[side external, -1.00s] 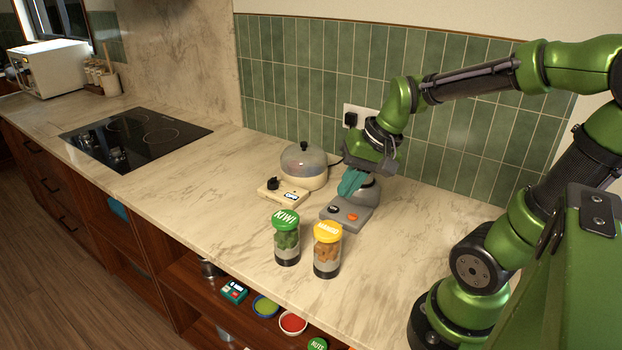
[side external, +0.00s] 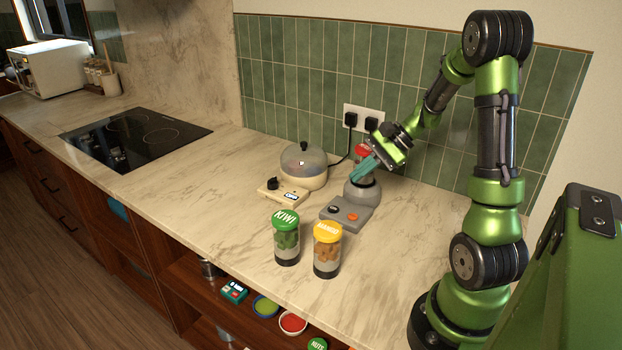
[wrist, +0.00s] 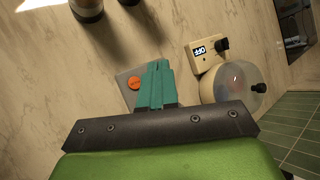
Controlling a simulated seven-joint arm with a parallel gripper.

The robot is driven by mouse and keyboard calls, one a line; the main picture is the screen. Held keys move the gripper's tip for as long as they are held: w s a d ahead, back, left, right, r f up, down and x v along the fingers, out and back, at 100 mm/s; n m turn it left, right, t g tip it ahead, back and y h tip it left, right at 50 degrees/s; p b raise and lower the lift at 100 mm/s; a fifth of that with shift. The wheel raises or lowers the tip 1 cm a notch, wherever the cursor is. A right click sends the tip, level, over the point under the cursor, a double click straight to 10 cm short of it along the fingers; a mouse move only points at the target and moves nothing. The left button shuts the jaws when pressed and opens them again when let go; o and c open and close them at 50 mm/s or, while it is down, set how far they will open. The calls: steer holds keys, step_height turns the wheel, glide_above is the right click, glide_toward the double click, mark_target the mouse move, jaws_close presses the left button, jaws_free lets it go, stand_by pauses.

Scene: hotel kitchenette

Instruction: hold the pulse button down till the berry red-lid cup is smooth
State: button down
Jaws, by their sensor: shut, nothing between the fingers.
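A grey blender base (side external: 343,222) stands on the counter near the tiled wall, with an orange button (side external: 351,217) and a second orange patch beside it on its front panel. The orange button also shows in the wrist view (wrist: 134,84), left of my fingers. A red lid (side external: 362,150) shows above the blender's rounded rear part; the cup below it is mostly hidden by my gripper, so its contents cannot be seen. My gripper (side external: 356,174), with teal fingers, is shut and empty, raised and tilted over the rear of the blender, apart from the button.
A green-lid kiwi cup (side external: 287,240) and a yellow-lid mango cup (side external: 327,250) stand in front of the blender. A domed cooker (side external: 304,168) with an OFF display stands left of it. The counter is clear towards the hob (side external: 135,138).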

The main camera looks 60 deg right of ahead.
mark_target(357, 216)
steer(key=shift+f, duration=4.45)
steer(key=shift+f, duration=0.15)
steer(key=shift+f, duration=0.25)
steer(key=shift+f, duration=0.35)
stand_by(0.5)
stand_by(0.7)
steer(key=shift+r, duration=0.8)
steer(key=shift+r, duration=2.5)
